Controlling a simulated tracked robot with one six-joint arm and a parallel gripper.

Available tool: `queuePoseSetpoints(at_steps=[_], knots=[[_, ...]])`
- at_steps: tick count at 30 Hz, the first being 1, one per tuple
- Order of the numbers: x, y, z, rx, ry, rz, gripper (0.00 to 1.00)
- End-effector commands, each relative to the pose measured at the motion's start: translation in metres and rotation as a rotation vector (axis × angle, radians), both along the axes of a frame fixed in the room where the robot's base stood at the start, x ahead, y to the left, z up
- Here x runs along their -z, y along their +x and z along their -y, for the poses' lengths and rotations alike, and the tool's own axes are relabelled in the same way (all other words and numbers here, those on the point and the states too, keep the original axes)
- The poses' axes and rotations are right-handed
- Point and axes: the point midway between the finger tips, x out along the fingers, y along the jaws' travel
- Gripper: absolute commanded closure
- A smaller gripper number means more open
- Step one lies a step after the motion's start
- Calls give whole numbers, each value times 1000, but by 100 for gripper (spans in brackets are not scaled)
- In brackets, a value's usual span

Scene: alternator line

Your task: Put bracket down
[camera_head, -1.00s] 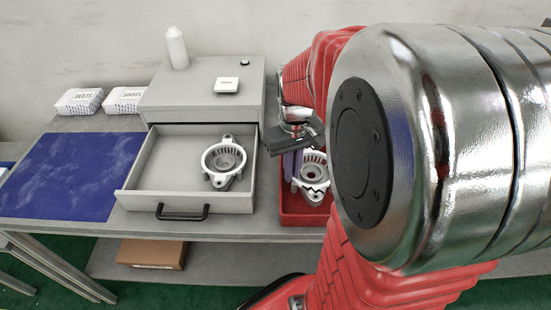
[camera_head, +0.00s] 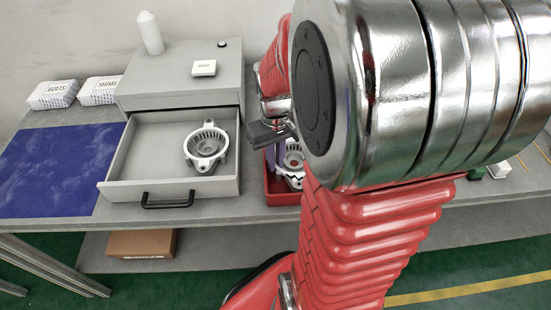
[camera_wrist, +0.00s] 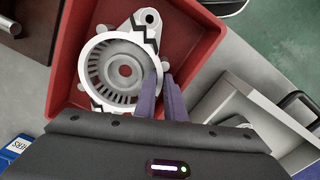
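A grey metal bracket with a dark zigzag mark sits inside a red tray in the wrist view (camera_wrist: 100,65); part of it shows in the head view (camera_head: 293,158). The red tray (camera_wrist: 212,28) surrounds it. My gripper (camera_wrist: 163,90) is at the bracket's right rim, its two purple fingers close together. One finger overlaps the rim and the other is just outside it. Whether they clamp the rim is unclear. A second, unmarked bracket (camera_head: 206,146) lies in the open grey drawer (camera_head: 152,189). My arm hides much of the red tray in the head view.
The drawer's black handle (camera_head: 168,203) juts over the table front. A blue mat (camera_head: 60,165) lies left, bare. A white bottle (camera_head: 150,33) stands on the grey cabinet (camera_head: 175,85).

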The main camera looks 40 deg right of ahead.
Motion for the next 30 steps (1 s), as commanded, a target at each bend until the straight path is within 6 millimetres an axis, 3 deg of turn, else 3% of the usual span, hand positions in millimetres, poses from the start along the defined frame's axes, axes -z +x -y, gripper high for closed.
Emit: queuePoseSetpoints(at_steps=[14,30], knots=[[-9,1,1,1,-1,2,86],[-95,1,0,0,-2,4,86]])
